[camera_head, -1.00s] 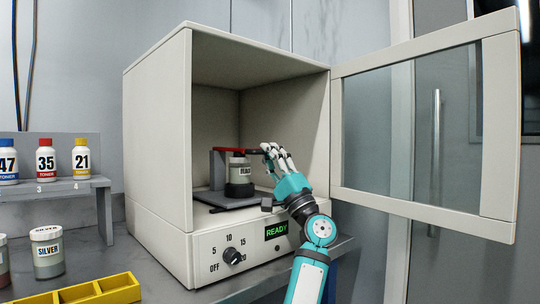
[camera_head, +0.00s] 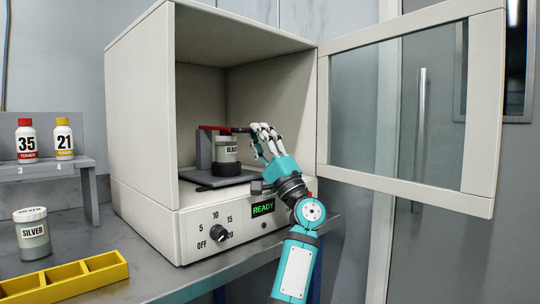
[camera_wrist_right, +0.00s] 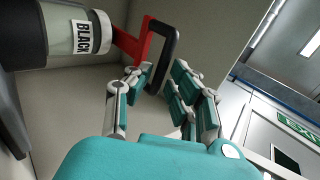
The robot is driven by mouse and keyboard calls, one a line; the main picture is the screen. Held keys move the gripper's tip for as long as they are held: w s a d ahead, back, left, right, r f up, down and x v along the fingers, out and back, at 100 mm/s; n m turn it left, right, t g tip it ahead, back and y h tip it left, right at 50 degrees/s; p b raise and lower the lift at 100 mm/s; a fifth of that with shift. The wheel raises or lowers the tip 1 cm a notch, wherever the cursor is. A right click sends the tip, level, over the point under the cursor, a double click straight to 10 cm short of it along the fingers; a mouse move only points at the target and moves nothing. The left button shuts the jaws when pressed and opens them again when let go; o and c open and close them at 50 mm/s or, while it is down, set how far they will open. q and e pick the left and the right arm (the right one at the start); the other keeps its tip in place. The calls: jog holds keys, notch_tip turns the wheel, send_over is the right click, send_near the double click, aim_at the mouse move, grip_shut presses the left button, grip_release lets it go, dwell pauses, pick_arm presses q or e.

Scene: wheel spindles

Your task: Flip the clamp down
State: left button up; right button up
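The clamp has a red arm (camera_head: 215,128) and a dark loop handle (camera_head: 240,130), and it lies about level over the jar labelled BLACK (camera_head: 227,149). The jar stands upright in a dark holder on a grey plate inside the open white machine. In the right wrist view the red arm (camera_wrist_right: 133,43) and dark handle (camera_wrist_right: 174,42) show beside the jar (camera_wrist_right: 82,32). My right gripper (camera_head: 262,130) is at the handle's end. Its fingers (camera_wrist_right: 161,70) are spread, with the handle's lower end between them; contact is unclear. My left gripper is not in view.
The machine's glass door (camera_head: 400,110) is swung open to the right. A knob (camera_head: 218,233) and a READY display (camera_head: 263,208) are on its front. A SILVER jar (camera_head: 33,235), a yellow tray (camera_head: 65,278) and a shelf with toner bottles (camera_head: 64,140) stand at left.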

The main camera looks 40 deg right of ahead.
jog(key=v, duration=1)
jog(key=shift+s+f, duration=0.2)
jog(key=shift+f, duration=0.05)
